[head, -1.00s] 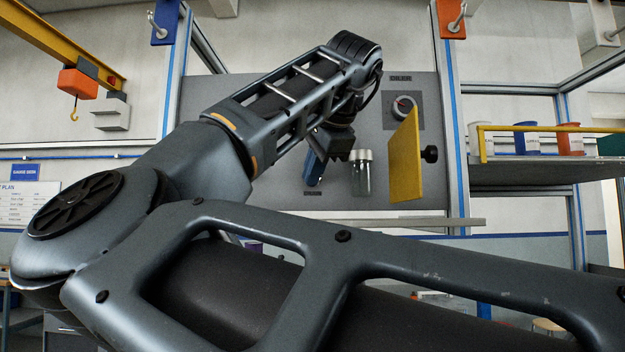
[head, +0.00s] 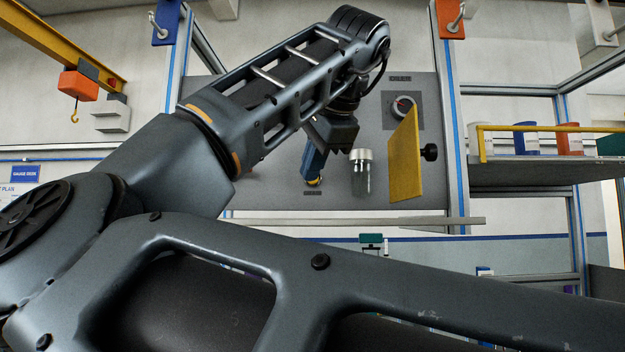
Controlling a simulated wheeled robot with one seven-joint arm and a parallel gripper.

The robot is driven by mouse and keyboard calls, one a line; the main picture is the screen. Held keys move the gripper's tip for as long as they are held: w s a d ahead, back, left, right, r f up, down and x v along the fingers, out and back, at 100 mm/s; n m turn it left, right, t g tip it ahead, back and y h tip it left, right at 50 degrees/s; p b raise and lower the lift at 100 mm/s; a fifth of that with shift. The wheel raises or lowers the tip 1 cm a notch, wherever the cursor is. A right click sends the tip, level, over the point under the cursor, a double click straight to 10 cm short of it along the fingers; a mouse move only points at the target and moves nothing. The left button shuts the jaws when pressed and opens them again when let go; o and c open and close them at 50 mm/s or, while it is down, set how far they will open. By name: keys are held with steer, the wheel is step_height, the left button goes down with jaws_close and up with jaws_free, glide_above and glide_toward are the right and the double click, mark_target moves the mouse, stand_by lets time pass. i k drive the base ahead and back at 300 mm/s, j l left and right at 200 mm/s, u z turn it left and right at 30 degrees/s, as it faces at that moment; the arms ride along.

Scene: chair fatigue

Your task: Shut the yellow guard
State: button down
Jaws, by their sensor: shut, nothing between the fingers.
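The yellow guard (head: 405,158) stands out from the grey wall panel (head: 385,205), seen nearly edge-on, so it is open. A black knob (head: 430,152) sticks out on its right side. A round dial with a pale rim (head: 403,106) shows uncovered on the panel just behind the guard's upper edge. My gripper (head: 347,148) is shut and empty, left of the guard and apart from it in the picture. Its fingers are small and dark, and their depth from the panel is hard to tell.
A blue part (head: 313,163) shows left of my gripper. A shelf (head: 530,175) with cups and a yellow rail is to the right. A thin ledge (head: 400,221) runs below the panel.

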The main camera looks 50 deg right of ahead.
mark_target(404, 154)
steer(key=k+j, duration=0.75)
steer(key=k, duration=0.15)
